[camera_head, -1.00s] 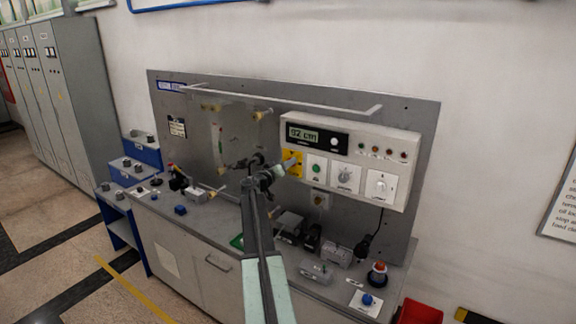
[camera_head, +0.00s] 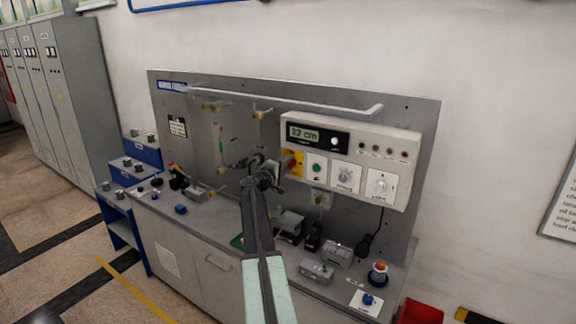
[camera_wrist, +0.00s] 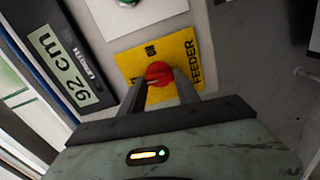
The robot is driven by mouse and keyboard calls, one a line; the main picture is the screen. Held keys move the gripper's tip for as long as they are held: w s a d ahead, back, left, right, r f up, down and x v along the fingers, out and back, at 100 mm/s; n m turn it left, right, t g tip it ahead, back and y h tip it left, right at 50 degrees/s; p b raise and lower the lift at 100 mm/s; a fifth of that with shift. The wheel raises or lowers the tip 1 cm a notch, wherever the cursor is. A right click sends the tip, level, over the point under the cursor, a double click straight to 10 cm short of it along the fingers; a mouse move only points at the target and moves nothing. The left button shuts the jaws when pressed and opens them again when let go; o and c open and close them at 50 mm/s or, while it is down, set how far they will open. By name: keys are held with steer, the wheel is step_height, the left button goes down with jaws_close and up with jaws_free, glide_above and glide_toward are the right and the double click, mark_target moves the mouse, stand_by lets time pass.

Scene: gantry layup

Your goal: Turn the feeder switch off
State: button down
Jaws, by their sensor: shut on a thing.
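The feeder switch is a red round knob (camera_wrist: 160,73) on a yellow plate (camera_wrist: 184,52) marked FEEDER in the wrist view. In the head view, the yellow plate (camera_head: 298,158) sits at the lower left of the white control panel, partly hidden by my gripper. My gripper (camera_head: 283,170) is at the plate. In the wrist view, its two fingers (camera_wrist: 160,90) stand on either side of the red knob and are shut on it. The knob's lower part and any pointer mark are hidden.
The control panel (camera_head: 402,143) carries a 92 cm display (camera_head: 303,134), a green button (camera_head: 317,168) and two dials to the right. A thin rail (camera_head: 300,96) runs above it. Small devices (camera_head: 317,271) crowd the bench below.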

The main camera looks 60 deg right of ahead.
steer(key=shift+f+n, duration=0.1)
steer(key=shift+n, duration=0.4)
steer(key=c, duration=0.9)
jaws_free()
steer(key=shift+a, duration=0.15)
steer(key=a, duration=0.7)
steer(key=shift+a, duration=0.35)
